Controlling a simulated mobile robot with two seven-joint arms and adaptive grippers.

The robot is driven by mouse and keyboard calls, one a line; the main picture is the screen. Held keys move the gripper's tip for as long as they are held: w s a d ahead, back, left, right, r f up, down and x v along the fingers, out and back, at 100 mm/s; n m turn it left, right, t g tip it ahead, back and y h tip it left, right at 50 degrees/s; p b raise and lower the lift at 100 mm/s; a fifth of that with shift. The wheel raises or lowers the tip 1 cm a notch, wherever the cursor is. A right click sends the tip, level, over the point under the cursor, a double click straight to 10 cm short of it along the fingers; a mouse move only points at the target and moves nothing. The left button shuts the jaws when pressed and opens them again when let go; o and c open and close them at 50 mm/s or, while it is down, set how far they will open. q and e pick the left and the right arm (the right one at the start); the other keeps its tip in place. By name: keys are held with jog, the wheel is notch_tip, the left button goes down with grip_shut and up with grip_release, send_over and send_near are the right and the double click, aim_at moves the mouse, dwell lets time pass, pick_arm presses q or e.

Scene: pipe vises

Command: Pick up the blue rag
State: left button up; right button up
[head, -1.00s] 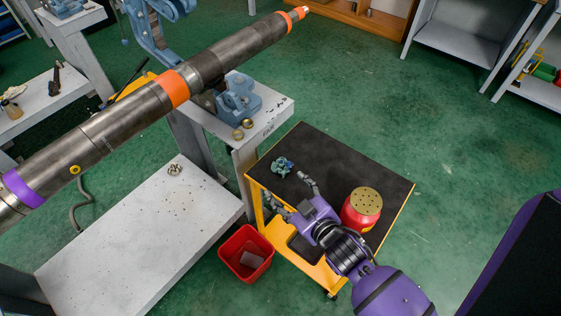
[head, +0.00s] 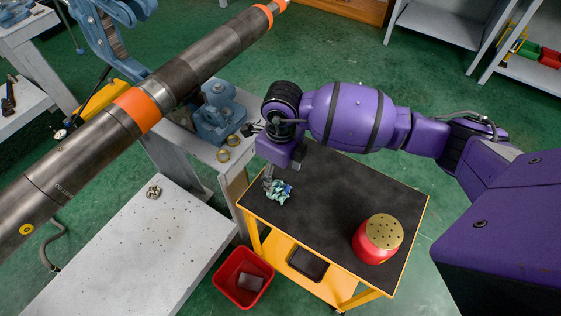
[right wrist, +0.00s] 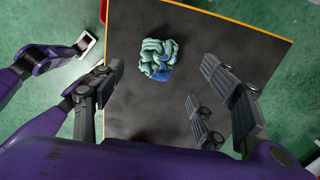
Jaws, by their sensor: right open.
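The blue rag (head: 278,192), a crumpled teal-and-blue bundle, lies on the black top of the yellow cart (head: 330,205), near its left corner. My right gripper (head: 268,181) hangs just above and behind the rag in the head view, its fingers partly hidden by the hand. In the right wrist view the rag (right wrist: 158,60) shows between the spread, empty fingers of my right gripper (right wrist: 160,72), towards their far end. I cannot tell whether any finger touches it.
A red can with a perforated tan lid (head: 378,240) stands on the cart's right part. A red bin (head: 243,277) is on the floor by the cart. A blue vise (head: 216,118) and a long pipe (head: 130,110) are close left of my right arm. The cart's middle is clear.

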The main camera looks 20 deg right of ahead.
aim_at(279, 188)
jog(key=shift+s+d+f, duration=0.15)
jog(key=shift+s+f, duration=0.1)
jog(key=shift+f, duration=0.45)
jog(key=shift+s+d+f, duration=0.15)
jog(key=shift+s+f, duration=0.1)
jog(key=shift+f, duration=0.45)
jog(key=f, duration=0.4)
jog(key=shift+w+a+f, duration=0.15)
jog(key=shift+a+f, duration=0.05)
jog(key=shift+a, duration=0.15)
jog(key=shift+f, duration=0.25)
jog(key=c, duration=0.7)
pick_arm(q)
jog(key=shift+s+f, duration=0.25)
jog(key=shift+s, duration=0.45)
pick_arm(e)
jog(key=shift+c, duration=0.2)
pick_arm(q)
jog(key=shift+s+a, duration=0.1)
pick_arm(e)
jog(key=shift+c, duration=0.3)
